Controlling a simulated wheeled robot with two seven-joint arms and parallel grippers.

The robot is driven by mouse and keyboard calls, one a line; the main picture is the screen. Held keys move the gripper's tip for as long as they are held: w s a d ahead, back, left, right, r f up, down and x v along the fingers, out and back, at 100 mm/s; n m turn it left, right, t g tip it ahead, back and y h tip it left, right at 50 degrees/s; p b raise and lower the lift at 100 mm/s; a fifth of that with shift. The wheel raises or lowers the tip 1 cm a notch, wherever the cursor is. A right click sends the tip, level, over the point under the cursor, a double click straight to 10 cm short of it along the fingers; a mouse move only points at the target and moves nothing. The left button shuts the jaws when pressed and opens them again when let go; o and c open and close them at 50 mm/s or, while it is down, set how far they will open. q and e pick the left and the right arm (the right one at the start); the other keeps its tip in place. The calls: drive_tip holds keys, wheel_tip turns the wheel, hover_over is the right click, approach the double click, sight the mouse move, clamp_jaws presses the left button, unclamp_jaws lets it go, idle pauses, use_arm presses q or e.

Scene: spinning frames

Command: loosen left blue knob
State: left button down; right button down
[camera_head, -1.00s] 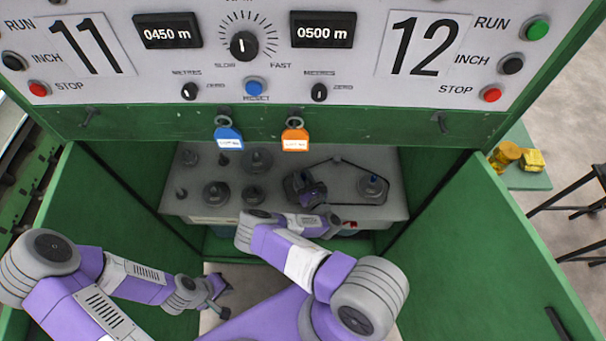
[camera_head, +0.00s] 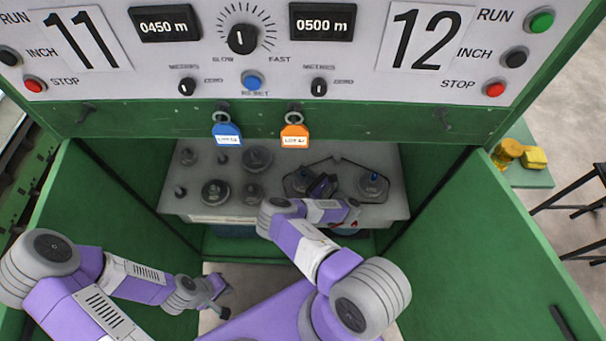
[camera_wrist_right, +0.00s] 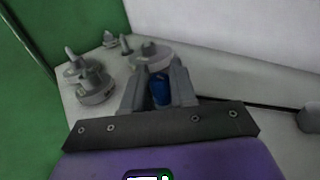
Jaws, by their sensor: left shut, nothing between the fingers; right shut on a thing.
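The left blue knob (camera_wrist_right: 159,92) shows in the right wrist view between the two grey fingers of my right gripper (camera_wrist_right: 160,82), which is shut on it. In the head view my right gripper (camera_head: 318,186) is over the left pulley on the grey bench and hides that knob. A second blue knob (camera_head: 374,177) sits on the right pulley (camera_head: 374,190), untouched. My left gripper (camera_head: 215,298) is shut and empty, low in front of the bench at the left.
Several grey pulleys and spindles, among them one at the back (camera_head: 257,158), stand on the bench (camera_head: 190,206) left of my right gripper. Green doors (camera_head: 500,240) flank the opening. A blue tag (camera_head: 227,134) and an orange tag (camera_head: 294,135) hang above it.

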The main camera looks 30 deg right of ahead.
sight(303, 173)
drive_tip(key=shift+r, duration=0.1)
drive_tip(key=c, duration=1)
unclamp_jaws()
drive_tip(key=shift+c, duration=0.2)
drive_tip(key=shift+r+p, duration=0.4)
drive_tip(key=shift+r, duration=0.2)
wheel_tip(303, 173, up, 9)
drive_tip(key=p, duration=0.8)
drive_tip(key=shift+f, duration=0.1)
